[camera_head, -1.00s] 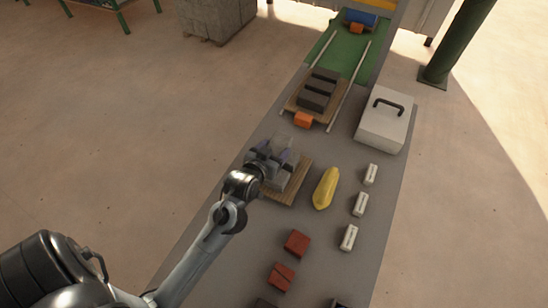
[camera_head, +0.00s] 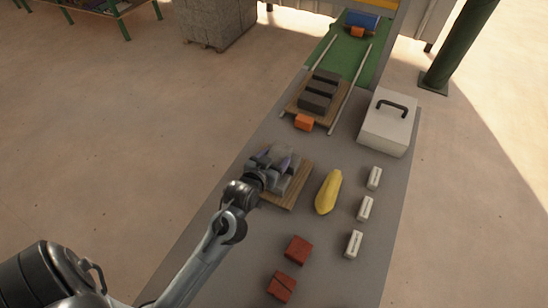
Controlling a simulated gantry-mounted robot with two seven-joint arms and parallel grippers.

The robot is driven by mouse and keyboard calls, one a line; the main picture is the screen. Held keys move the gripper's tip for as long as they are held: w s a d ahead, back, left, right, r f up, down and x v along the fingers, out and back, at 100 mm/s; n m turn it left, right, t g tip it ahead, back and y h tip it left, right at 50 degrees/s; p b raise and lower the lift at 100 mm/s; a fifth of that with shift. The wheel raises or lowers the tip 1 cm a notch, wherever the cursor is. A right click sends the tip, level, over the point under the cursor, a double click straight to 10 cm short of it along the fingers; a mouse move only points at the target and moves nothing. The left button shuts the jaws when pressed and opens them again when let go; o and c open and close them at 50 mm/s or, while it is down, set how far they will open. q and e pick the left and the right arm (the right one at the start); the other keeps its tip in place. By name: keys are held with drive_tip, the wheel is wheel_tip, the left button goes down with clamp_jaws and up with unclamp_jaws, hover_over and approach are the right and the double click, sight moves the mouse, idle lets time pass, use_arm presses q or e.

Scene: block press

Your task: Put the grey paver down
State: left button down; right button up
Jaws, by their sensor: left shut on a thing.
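My left gripper (camera_head: 270,166) is shut on a grey paver (camera_head: 283,153) at the near wooden board (camera_head: 302,184). The gripper and my arm hide part of the paver and the left side of the board. Other grey blocks (camera_head: 287,184) show on the board under and beside the gripper. I cannot tell whether the held paver touches the board or those blocks. My right gripper is not in view.
A yellow object (camera_head: 328,192) lies right of the board, with several small white blocks (camera_head: 364,208) beyond it. Red blocks (camera_head: 298,250) lie nearer. Dark blocks (camera_head: 319,92) sit on a far board between rails. A white case (camera_head: 386,125) stands at right.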

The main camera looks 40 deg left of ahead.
use_arm(q)
drive_tip(key=shift+c, duration=2.4)
unclamp_jaws()
drive_tip(key=shift+f, duration=0.15)
drive_tip(key=o, duration=0.4)
drive_tip(key=shift+c, duration=0.2)
